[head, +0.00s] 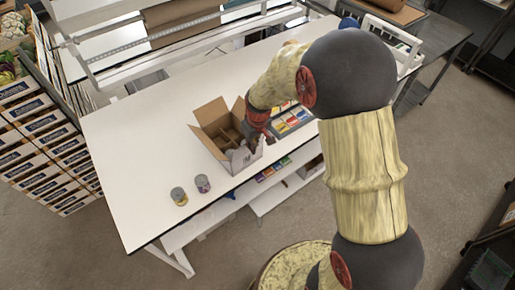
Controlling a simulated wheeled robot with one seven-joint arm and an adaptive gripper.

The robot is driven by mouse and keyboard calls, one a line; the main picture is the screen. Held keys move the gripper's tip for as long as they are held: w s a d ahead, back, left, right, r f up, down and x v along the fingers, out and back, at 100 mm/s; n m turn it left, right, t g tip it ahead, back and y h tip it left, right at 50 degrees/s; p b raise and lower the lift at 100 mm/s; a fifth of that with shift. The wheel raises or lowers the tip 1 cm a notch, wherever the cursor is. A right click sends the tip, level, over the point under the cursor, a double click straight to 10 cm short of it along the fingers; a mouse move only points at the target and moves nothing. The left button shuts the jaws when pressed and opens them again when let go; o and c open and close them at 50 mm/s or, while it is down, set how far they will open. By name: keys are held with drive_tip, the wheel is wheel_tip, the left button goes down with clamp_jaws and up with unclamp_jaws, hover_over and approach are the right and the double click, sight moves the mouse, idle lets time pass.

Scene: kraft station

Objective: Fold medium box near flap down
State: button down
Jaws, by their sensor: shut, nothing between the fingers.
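An open cardboard box (208,143) stands on the white table (130,130), with dividers showing inside. One flap stands up at its back and others stick out at the left and right sides. My gripper (251,143) is shut and empty at the box's right side, by its near right corner. Something grey lies near the gripper at the box's front right. The near flap is hard to make out, and I cannot tell whether the fingers touch it.
Two small cans (202,183) stand on the table left of and nearer than the box. A tray of colourful packets (290,119) is right of the box, partly behind my arm. Stacked cartons (45,150) stand at the left. The table's left part is clear.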

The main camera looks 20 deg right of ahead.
drive_tip(key=shift+w+a, duration=0.25)
drive_tip(key=shift+w, duration=0.4)
drive_tip(key=shift+w+a, duration=0.25)
drive_tip(key=shift+w, duration=0.35)
drive_tip(key=shift+w+a, duration=0.25)
drive_tip(key=shift+w, duration=0.4)
drive_tip(key=shift+w+a+f+b, duration=0.2)
drive_tip(key=shift+w, duration=0.35)
drive_tip(key=shift+w+a+f+b, duration=0.2)
drive_tip(key=shift+w+a, duration=0.05)
drive_tip(key=shift+w, duration=0.35)
drive_tip(key=shift+w+a+f+b, duration=0.2)
drive_tip(key=shift+w, duration=0.35)
drive_tip(key=shift+w+a+f+b, duration=0.1)
drive_tip(key=shift+w+f+b, duration=0.15)
drive_tip(key=shift+f, duration=0.2)
drive_tip(key=shift+w+a+f+b, duration=0.15)
drive_tip(key=shift+f+b, duration=0.15)
drive_tip(key=shift+f, duration=0.15)
drive_tip(key=shift+f+b, duration=0.55)
drive_tip(key=shift+f, duration=0.25)
drive_tip(key=shift+r, duration=0.1)
